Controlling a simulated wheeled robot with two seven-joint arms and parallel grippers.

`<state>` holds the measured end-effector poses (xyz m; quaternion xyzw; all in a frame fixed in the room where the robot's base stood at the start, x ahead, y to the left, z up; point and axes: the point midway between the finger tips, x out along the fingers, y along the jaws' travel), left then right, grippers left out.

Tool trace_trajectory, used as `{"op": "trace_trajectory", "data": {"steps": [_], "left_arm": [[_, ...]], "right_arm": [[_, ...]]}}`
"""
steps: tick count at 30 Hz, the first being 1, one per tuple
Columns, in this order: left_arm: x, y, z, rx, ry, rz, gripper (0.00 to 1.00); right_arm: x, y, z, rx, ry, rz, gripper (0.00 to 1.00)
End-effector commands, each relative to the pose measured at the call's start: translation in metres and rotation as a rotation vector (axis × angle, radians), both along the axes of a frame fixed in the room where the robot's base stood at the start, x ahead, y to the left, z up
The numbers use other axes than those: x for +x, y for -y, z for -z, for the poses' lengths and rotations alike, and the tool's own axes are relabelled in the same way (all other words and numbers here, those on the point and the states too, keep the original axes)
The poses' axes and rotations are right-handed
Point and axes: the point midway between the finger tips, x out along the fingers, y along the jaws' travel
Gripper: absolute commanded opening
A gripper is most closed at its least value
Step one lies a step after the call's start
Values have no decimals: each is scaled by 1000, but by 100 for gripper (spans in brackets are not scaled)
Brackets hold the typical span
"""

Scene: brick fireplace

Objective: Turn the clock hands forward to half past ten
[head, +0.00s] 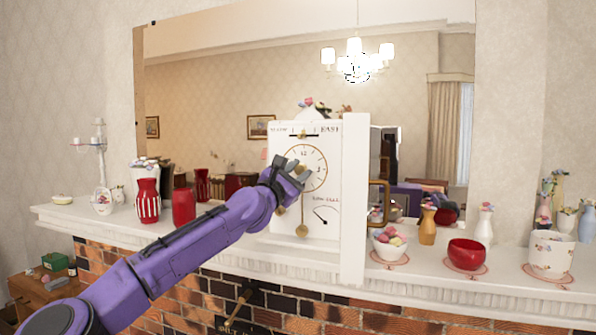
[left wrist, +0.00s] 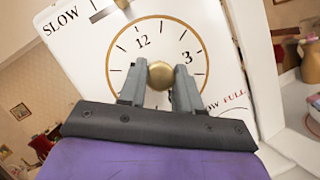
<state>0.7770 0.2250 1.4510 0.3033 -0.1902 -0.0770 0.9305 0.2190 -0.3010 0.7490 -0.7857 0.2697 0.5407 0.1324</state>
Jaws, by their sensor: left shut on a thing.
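The white clock (head: 282,148) stands on the mantel in front of the mirror. My left gripper (head: 299,170) reaches the dial from the lower left. Its fingers (left wrist: 160,92) are shut on a round brass knob (left wrist: 161,74) at the dial's middle. The clock hands cannot be made out; my gripper hides the lower dial. Above the dial is a slow/fast scale; below are a brass pendulum (head: 302,230) and a low/full gauge (head: 325,215). My right gripper is not in view.
On the mantel (head: 440,285), red vases (head: 183,207) stand left of the clock, near my left arm. The mirror (head: 215,110) is behind.

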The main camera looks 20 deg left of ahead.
Motion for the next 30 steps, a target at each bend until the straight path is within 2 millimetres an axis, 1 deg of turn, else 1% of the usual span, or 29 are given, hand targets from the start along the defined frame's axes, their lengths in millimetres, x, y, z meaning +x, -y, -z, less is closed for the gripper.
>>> {"op": "trace_trajectory", "data": {"steps": [10, 11, 12, 13, 20, 23, 26, 29, 30], "left_arm": [[-1, 0, -2, 2, 3, 0, 3], [-1, 0, -2, 2, 3, 0, 36], [-1, -1, -2, 2, 3, 0, 49], [-1, 0, -2, 2, 3, 0, 59], [0, 0, -1, 2, 1, 0, 59], [-3, -1, 1, 3, 2, 0, 59], [-14, -5, 7, 3, 5, -1, 59], [-34, -11, 16, 1, 5, -1, 59], [-43, -13, 19, 4, 6, -1, 59]], "right_arm": [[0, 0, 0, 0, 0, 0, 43], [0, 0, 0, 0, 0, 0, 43], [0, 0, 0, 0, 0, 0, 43], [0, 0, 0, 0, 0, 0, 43], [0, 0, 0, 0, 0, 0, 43], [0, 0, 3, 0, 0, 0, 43], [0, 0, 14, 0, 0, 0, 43], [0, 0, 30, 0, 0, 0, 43], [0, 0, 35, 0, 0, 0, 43]]}}
